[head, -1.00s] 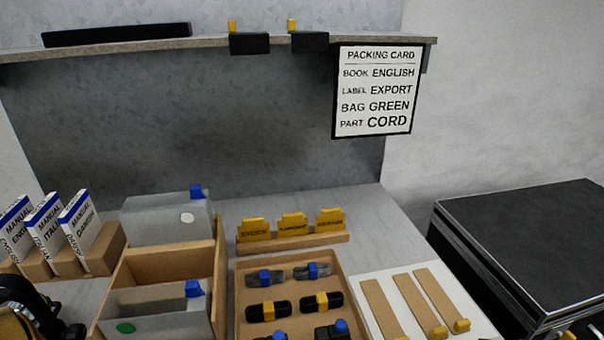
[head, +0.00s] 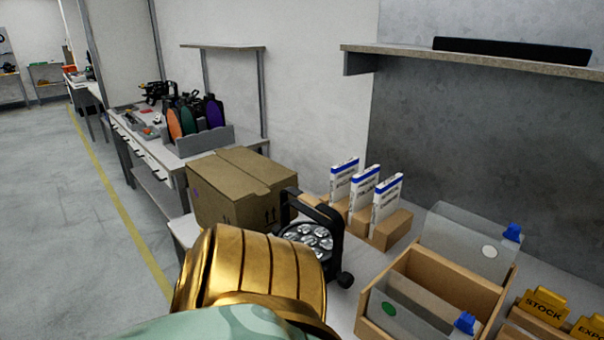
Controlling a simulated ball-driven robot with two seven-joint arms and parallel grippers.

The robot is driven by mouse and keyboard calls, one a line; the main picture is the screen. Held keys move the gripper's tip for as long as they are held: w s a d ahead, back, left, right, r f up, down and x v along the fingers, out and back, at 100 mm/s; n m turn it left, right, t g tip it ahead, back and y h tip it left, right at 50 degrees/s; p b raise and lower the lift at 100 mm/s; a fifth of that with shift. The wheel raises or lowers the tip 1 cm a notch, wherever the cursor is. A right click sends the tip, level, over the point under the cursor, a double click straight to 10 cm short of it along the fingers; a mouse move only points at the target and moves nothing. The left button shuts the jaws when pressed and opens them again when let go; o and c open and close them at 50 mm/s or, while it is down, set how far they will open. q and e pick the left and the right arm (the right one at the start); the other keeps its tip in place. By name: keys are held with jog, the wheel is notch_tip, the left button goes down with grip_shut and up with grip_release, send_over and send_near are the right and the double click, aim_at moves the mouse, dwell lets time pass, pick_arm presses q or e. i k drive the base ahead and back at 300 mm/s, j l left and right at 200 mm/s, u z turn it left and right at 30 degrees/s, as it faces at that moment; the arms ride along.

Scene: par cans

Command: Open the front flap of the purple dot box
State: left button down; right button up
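The brown cardboard box (head: 222,172) stands on the bench left of centre in the head view. A small purple mark (head: 195,193) shows on its left side, and dark arrows are printed near its right corner. Its top flaps look closed, with a seam across the top. Part of the box's lower front is hidden behind a gold and pale green part of my arm. Neither gripper is in view.
A black par can (head: 308,238) with a handle stands right of the box, close to it. Manuals (head: 366,190) stand in wooden holders behind it. A wooden bin (head: 402,268) with grey dividers is at right. Another bench (head: 200,142) stands behind left.

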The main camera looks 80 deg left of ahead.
aim_at(233, 182)
jog(key=l+u, duration=0.1)
jog(key=u, duration=2.65)
